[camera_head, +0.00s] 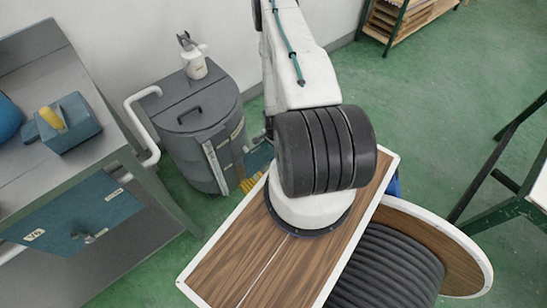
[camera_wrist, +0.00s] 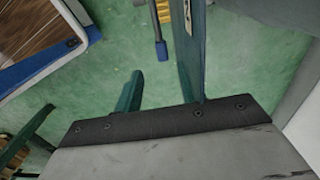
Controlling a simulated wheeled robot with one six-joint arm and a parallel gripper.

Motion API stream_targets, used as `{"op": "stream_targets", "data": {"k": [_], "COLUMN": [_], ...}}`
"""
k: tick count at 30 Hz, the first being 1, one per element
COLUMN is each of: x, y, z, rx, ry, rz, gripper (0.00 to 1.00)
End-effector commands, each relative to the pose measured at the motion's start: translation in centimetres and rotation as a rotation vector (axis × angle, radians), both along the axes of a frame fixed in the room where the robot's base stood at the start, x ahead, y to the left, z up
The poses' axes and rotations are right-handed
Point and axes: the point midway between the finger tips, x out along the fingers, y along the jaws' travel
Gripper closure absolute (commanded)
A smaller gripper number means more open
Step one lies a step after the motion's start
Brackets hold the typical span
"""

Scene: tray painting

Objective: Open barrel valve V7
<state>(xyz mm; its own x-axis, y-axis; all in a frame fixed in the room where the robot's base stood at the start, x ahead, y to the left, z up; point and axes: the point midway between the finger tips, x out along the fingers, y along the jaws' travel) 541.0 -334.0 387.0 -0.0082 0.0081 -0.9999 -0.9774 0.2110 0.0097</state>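A dark grey barrel (camera_head: 182,159) with a flat lid stands against the wall, left of my arm in the head view. A pale upright strip (camera_head: 215,167) is on its front. I cannot make out a valve marked V7; part of the barrel's right side is behind my arm. In the wrist view, a thin grey rod with a blue end (camera_wrist: 161,50) hangs above the green floor, beyond the fingertips; I cannot tell whether it is the valve lever. My gripper (camera_wrist: 158,73) is open, with its teal fingers apart and nothing between them. It is hidden in the head view.
A white pipe (camera_head: 144,127) bends beside the barrel. A grey workbench (camera_head: 72,174) holds a blue box (camera_head: 69,124) at left. A large cable reel (camera_head: 388,268) is at lower right.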

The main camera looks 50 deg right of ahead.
Motion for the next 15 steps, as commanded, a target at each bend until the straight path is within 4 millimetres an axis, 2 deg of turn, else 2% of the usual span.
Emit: {"op": "stream_targets", "data": {"k": [4, 15], "x": [0.2, 0.2], "y": [-0.1, -0.1], "z": [-1.3, -6.7], "rx": [-0.01, -0.008], "ry": [-0.01, -0.008], "rz": [-0.027, -0.024], "gripper": [0.6, 0.6]}}
